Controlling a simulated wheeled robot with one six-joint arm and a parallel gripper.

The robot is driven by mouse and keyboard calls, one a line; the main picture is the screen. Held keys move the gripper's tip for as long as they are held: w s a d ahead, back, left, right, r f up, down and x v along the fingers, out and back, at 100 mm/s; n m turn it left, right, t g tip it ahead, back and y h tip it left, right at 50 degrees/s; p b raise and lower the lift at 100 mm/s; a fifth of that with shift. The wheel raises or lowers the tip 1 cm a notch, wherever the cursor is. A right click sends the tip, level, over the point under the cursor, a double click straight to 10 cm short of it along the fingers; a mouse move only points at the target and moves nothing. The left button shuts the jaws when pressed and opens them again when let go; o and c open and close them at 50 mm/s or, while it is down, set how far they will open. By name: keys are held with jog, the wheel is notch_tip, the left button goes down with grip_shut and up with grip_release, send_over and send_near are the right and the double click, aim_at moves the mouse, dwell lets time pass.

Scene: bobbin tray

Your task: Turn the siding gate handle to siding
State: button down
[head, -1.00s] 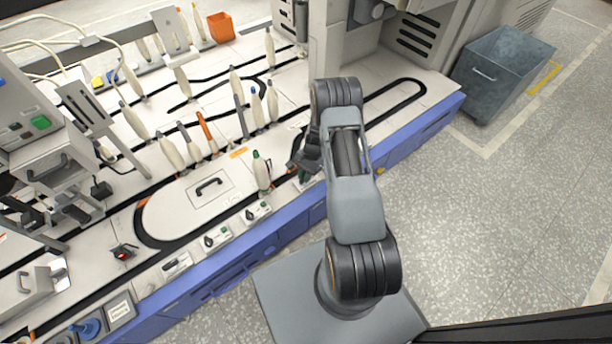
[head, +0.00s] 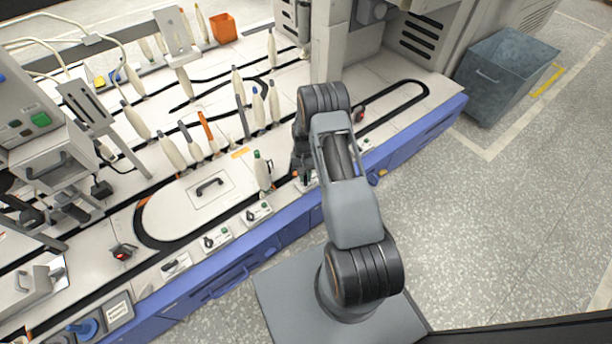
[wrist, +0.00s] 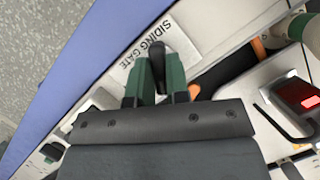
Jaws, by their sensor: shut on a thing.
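The siding gate handle (wrist: 157,62) is a small black lever, seen in the wrist view between the green fingertips of my gripper (wrist: 156,80). The fingers are shut on it. The handle stands beside a white plate (wrist: 186,42) lettered "SIDING GATE". The handle's base and part of the plate are hidden by the fingers. In the head view my gripper (head: 302,172) points down at the front edge of the bench, and the handle cannot be made out there.
A cream bobbin with a green top (head: 262,170) stands just left of my gripper. A red-lit device (wrist: 298,95) lies to the right in the wrist view. Similar switch plates (head: 216,238) line the front edge. A grey bin (head: 505,75) stands on the floor at right.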

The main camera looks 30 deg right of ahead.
jog(key=shift+n, duration=0.3)
jog(key=c, duration=1.1)
grip_release()
jog(key=p+v, duration=0.3)
jog(key=v, duration=1)
jog(key=shift+w+r+p, duration=0.2)
jog(key=shift+r+p, duration=0.1)
jog(key=shift+r, duration=0.1)
jog(key=shift+a, duration=0.1)
